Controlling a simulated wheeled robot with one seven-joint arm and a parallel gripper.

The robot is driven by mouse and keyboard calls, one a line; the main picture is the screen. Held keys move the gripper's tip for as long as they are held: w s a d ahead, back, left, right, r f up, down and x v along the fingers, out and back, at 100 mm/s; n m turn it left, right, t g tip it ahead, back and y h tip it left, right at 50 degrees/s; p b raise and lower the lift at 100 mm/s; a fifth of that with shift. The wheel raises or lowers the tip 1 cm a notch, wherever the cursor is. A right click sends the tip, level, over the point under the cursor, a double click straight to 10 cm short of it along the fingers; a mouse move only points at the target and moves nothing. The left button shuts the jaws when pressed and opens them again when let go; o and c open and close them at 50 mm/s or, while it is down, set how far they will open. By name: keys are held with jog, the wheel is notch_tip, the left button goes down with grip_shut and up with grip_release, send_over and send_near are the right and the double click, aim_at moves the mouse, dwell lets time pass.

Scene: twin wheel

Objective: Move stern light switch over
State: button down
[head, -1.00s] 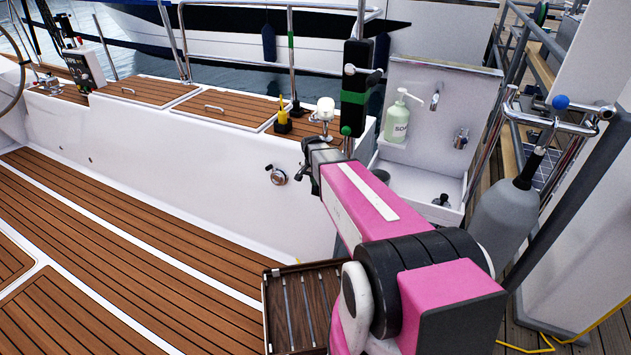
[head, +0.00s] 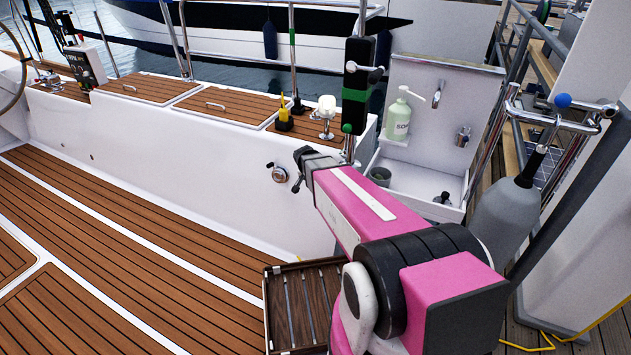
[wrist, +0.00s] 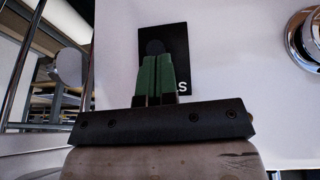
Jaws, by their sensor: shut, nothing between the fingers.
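In the wrist view my gripper (wrist: 157,58) is shut and empty, its two green fingers side by side. They point at a small black plate (wrist: 179,42) on a white wall. A dark round knob (wrist: 155,46) shows just beyond the fingertips, in front of the plate. I cannot tell whether the fingers touch it. In the head view my arm reaches to the white cockpit side, and the fingers and plate are hidden there.
A round chrome fitting (head: 279,174) is on the wall close to my wrist; it also shows in the wrist view (wrist: 308,38). A white lamp (head: 326,106) and yellow-handled item (head: 284,112) stand on the ledge above. A sink (head: 425,185) with soap bottle (head: 398,118) is right.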

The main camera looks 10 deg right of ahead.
jog(key=t+h, duration=0.1)
jog(key=s+f+t+h, duration=0.1)
jog(key=shift+a+f+t, duration=0.1)
jog(key=shift+a+t, duration=0.2)
jog(key=shift+a, duration=0.05)
jog(key=shift+w+d+r, duration=0.25)
jog(key=shift+w+d, duration=0.2)
jog(key=shift+w, duration=0.15)
dwell(0.4)
